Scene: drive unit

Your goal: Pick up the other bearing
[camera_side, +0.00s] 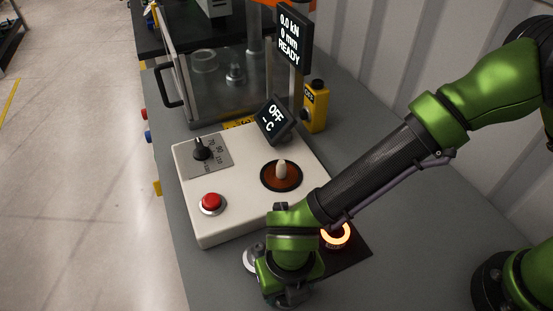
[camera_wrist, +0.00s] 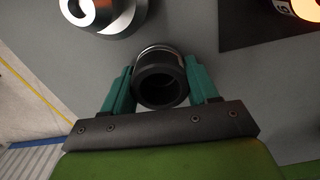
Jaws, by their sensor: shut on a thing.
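My gripper (camera_wrist: 160,68) has its two teal fingers shut on a dark hollow cylinder (camera_wrist: 160,88) with a thin silver band. One finger presses on each side of it, and its open bore faces the wrist camera. I cannot tell whether it is a bearing. In the side view my wrist hides the fingers and the cylinder. A glowing orange ring (camera_side: 336,235) is on a dark mat (camera_side: 350,258), right of my wrist; part of it shows at the top right of the wrist view (camera_wrist: 306,9).
A silver round part (camera_wrist: 96,12) stands beside my gripper. A white control box (camera_side: 235,178) with a red button (camera_side: 211,203), knob and brown round plate (camera_side: 281,175) lies behind. An OFF display (camera_side: 274,119) and clear-walled press enclosure (camera_side: 215,85) stand farther back. Grey table (camera_side: 410,235) is bare at right.

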